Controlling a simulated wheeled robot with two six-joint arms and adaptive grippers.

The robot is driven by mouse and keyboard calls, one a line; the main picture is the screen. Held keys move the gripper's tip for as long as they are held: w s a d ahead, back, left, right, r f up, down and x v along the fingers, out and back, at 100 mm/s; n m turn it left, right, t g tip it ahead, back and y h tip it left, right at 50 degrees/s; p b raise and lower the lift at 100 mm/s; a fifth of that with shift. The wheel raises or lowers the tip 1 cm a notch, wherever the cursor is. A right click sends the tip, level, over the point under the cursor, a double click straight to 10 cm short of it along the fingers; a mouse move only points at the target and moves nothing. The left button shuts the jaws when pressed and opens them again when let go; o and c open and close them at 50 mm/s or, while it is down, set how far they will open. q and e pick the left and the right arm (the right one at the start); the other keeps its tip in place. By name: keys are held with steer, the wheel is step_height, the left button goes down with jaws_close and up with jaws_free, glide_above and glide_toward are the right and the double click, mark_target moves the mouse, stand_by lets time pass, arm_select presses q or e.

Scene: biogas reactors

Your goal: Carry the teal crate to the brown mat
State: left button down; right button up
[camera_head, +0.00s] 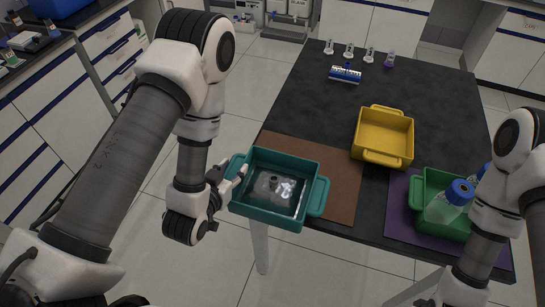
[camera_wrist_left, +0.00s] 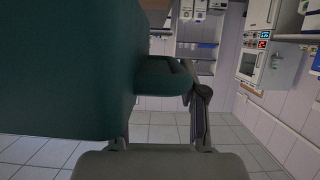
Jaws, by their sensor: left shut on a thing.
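The teal crate (camera_head: 272,218) is held up near the front left edge of the table. In the picture it covers the front left part of the brown mat (camera_head: 338,190); whether it touches the mat or table I cannot tell. A clear, shiny object with a dark round spot lies inside it. My left gripper (camera_head: 235,176) is shut on the crate's left handle. The crate's right handle is free. In the left wrist view, the crate wall (camera_wrist_left: 65,70) fills the left side, and its handle reaches toward a dark finger. My right gripper is out of view.
A green crate (camera_head: 418,190) with blue-capped bottles sits on a purple mat (camera_head: 398,225) at the right, beside my right arm. A blue-and-white rack (camera_head: 345,74) and several small vials stand at the far end.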

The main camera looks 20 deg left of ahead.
mark_target(241, 159)
arm_select(q)
steer(key=b+x, duration=0.1)
steer(key=b, duration=0.1)
steer(key=b+x, duration=0.2)
steer(key=b, duration=0.1)
steer(key=b+x, duration=0.1)
steer(key=b, duration=0.1)
steer(key=shift+w+d+r+b, duration=0.2)
steer(key=shift+w+d+b, duration=0.1)
steer(key=shift+w, duration=0.2)
steer(key=w, duration=0.2)
steer(key=w+p, duration=0.1)
steer(key=w, duration=0.2)
steer(key=w+d, duration=0.1)
steer(key=w, duration=0.2)
steer(key=shift+d+p, duration=0.1)
steer(key=shift+p, duration=0.25)
step_height(241, 159, down, 3)
steer(key=shift+f+p, duration=0.15)
steer(key=shift+p, duration=0.2)
steer(key=shift+f, duration=0.2)
steer(key=c, duration=0.6)
jaws_free()
steer(key=shift+c, duration=0.2)
